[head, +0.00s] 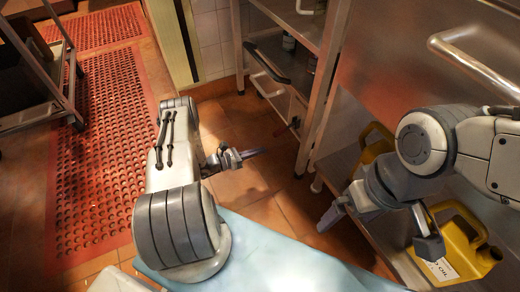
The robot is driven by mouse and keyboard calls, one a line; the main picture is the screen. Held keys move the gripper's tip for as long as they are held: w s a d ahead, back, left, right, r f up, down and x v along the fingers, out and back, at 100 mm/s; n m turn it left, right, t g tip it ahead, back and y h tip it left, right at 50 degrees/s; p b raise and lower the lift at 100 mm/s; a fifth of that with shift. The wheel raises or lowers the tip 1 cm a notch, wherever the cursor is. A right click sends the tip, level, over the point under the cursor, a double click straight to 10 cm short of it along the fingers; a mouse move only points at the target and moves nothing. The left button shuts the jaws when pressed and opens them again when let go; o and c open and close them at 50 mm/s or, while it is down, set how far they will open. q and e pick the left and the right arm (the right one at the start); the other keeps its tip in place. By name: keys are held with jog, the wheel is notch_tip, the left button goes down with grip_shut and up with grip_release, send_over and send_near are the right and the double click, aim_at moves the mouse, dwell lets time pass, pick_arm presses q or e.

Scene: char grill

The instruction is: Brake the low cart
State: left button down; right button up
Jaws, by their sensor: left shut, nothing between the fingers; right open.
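A low metal cart with a black handle (265,63) stands at the back centre, partly under the steel shelving. A small red piece (287,128) shows low at its front; I cannot tell whether it is a brake lever. My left gripper (258,153) is shut and empty, over the tiled floor in front of the cart and apart from it. My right gripper (384,230) is open, with its fingers spread in front of the lower shelf at right. One finger is near a yellow oil jug (462,248); I cannot tell whether they touch.
Another wheeled metal rack (47,75) stands at the far left. A red perforated mat (103,150) covers the floor there. A second yellow jug (374,140) sits on the lower shelf. A shelf post (318,95) stands right of the cart. Bare tiles (238,190) lie in the middle.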

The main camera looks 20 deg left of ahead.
aim_at(284, 129)
pick_arm(q)
jog(key=f+b+x, duration=0.1)
jog(key=b+x, duration=0.3)
jog(key=x, duration=0.4)
jog(key=r, duration=0.2)
jog(key=a+r, duration=0.1)
jog(key=r, duration=0.2)
jog(key=shift+s+a+b, duration=0.2)
jog(key=shift+b, duration=0.1)
